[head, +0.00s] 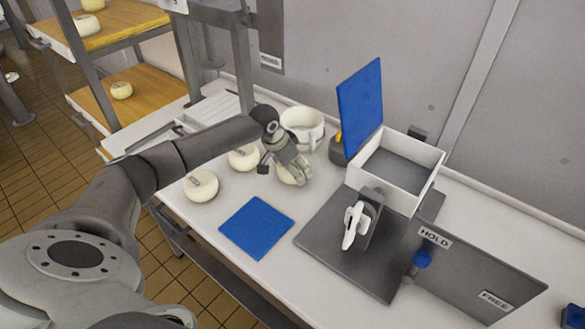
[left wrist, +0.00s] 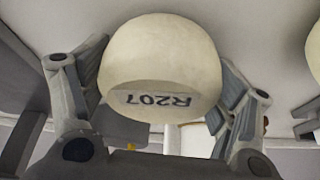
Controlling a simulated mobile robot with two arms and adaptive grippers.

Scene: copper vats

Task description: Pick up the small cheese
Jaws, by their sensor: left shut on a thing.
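A small round cream cheese (left wrist: 165,60) marked R207 sits between the fingers of my left gripper (left wrist: 165,105) in the left wrist view. The fingers press on it from both sides. In the head view my left gripper (head: 292,172) is over the counter, and the cheese (head: 286,176) is partly hidden beneath it. I cannot tell whether the cheese touches the counter. Two similar cheeses stand to the left, one nearer (head: 201,186) and one just beside the gripper (head: 243,158). My right gripper is not in view.
A white pot (head: 302,124) stands behind the gripper. A blue mat (head: 256,227) lies in front. To the right are a white open box (head: 430,160), an upright blue panel (head: 360,106), a grey plate (head: 330,262) and a HOLD/FREE board (head: 470,268). Shelves with cheeses (head: 150,90) stand left.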

